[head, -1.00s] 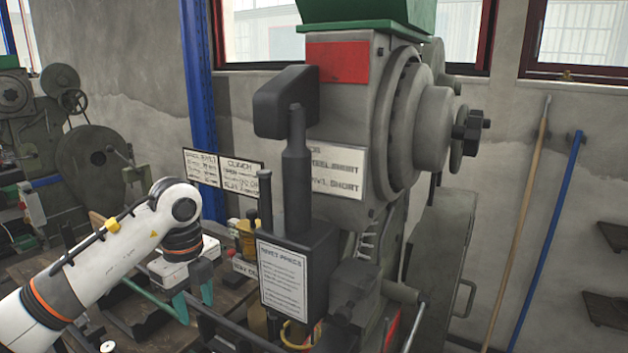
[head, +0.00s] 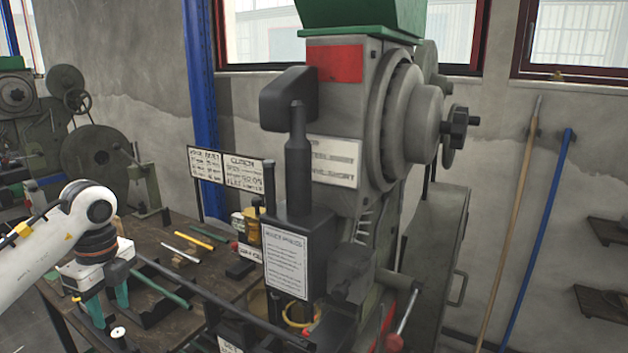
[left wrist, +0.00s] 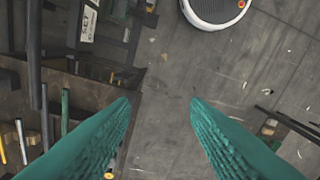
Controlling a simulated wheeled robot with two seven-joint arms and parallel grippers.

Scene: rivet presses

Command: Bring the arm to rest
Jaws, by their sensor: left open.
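My left arm, white with an orange band, comes in from the left in the head view. My left gripper (head: 109,306) has teal fingers pointing down over the near left edge of the wooden workbench (head: 152,248). In the left wrist view the two ribbed fingers (left wrist: 160,108) stand well apart with nothing between them. Grey floor shows below the gap, and the bench edge lies by the left finger. My right gripper is in neither view.
A large grey rivet press (head: 345,200) with a sign stands right of the arm. Bars and tools, among them a yellow rod (head: 195,236) and a green rod (head: 160,287), lie on the bench. A notice board (head: 232,172) stands behind. Floor (left wrist: 235,70) beside the bench looks mostly clear.

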